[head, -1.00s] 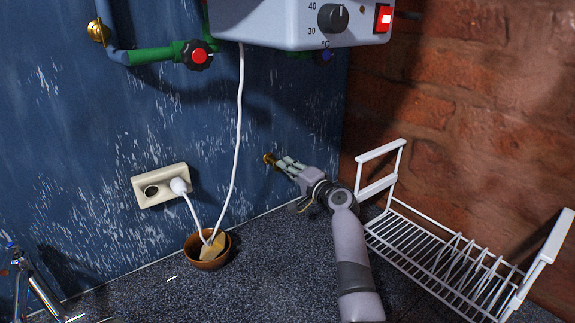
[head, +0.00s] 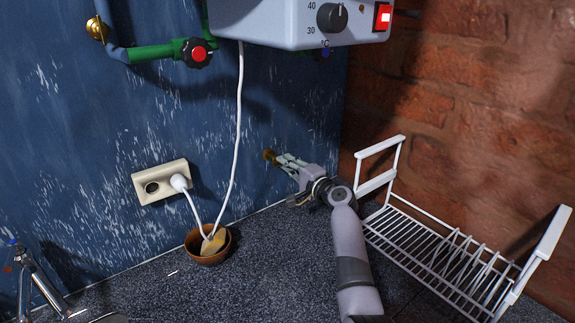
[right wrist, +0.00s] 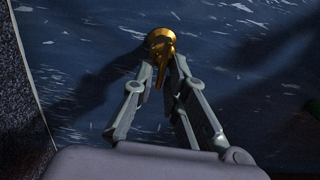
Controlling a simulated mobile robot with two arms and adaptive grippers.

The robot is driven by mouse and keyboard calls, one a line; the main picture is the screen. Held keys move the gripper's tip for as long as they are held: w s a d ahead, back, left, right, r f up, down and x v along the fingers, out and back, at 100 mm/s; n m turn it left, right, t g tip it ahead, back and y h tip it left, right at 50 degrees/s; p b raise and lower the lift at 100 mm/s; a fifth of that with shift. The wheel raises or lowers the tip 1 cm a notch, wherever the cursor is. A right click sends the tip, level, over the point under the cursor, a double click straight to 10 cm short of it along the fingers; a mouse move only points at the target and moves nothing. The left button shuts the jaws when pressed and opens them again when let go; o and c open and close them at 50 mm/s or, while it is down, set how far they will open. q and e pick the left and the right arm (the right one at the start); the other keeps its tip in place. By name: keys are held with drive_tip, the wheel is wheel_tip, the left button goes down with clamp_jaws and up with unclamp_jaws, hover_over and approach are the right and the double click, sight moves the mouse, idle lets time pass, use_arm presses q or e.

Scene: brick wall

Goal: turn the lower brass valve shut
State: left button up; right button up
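The lower brass valve (head: 268,155) sticks out of the blue wall below the grey heater box. In the right wrist view its round brass body (right wrist: 162,39) is at the top middle, with a thin brass lever (right wrist: 160,76) pointing down the picture. My right gripper (head: 282,159) is at the valve. In the right wrist view its fingers (right wrist: 164,68) stand either side of the lever, with a gap between them. Firm contact with the lever cannot be made out. My left gripper is not in view.
The heater (head: 290,22) hangs above my right arm. Another brass fitting (head: 97,28) and a red-capped valve (head: 197,53) are on the upper-left pipes. A white rack (head: 440,255) stands close to the right. A socket (head: 160,182) and brown bowl (head: 207,254) are left.

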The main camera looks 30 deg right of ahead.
drive_tip(key=shift+o, duration=1.2)
drive_tip(key=shift+f, duration=0.1)
drive_tip(key=shift+s, duration=0.1)
drive_tip(key=s+d, duration=0.1)
drive_tip(key=s, duration=1)
drive_tip(key=shift+s+d, duration=0.35)
drive_tip(key=shift+s, duration=0.05)
